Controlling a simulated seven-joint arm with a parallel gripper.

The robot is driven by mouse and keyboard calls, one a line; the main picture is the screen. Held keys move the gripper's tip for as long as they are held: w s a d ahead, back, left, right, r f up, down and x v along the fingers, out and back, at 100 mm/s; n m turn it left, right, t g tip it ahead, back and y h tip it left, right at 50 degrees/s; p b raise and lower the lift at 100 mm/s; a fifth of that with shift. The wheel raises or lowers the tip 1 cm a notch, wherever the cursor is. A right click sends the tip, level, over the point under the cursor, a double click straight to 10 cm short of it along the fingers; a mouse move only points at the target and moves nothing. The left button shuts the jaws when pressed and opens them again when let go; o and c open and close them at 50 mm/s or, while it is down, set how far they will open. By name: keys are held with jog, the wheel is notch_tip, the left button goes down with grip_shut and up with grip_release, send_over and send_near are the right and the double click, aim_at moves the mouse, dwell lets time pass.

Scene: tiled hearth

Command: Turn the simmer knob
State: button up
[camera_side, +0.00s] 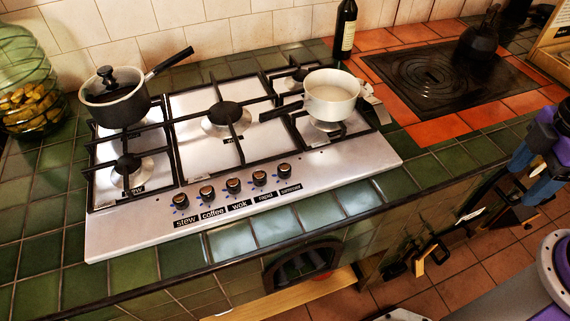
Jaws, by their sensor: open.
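The simmer knob (285,170) is the rightmost in a row of several dark knobs with copper-toned caps on the front of the steel hob (330,158). Its black label (290,189) reads "simmer" just in front of it. The rapid knob (259,178) is close on its left. The knob's exact setting is too small to read.
A white pot (331,98) stands on the right burner behind the simmer knob. A lidded dark saucepan (115,100) sits at the back left. A bottle (345,30), a black hotplate (430,78) and a kettle (478,42) are further back. The green tiled front edge (275,226) is clear.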

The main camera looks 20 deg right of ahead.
jog(key=w+a+r+m, duration=0.2)
jog(key=w+a+m, duration=0.3)
jog(key=w+a, duration=1.25)
jog(key=m, duration=0.5)
send_near(284, 165)
jog(key=f, duration=0.9)
jog(key=shift+w+a+f, duration=0.1)
jog(key=shift+a+f, duration=0.05)
jog(key=shift+a, duration=0.1)
jog(key=c, duration=1.1)
jog(key=shift+o, duration=0.3)
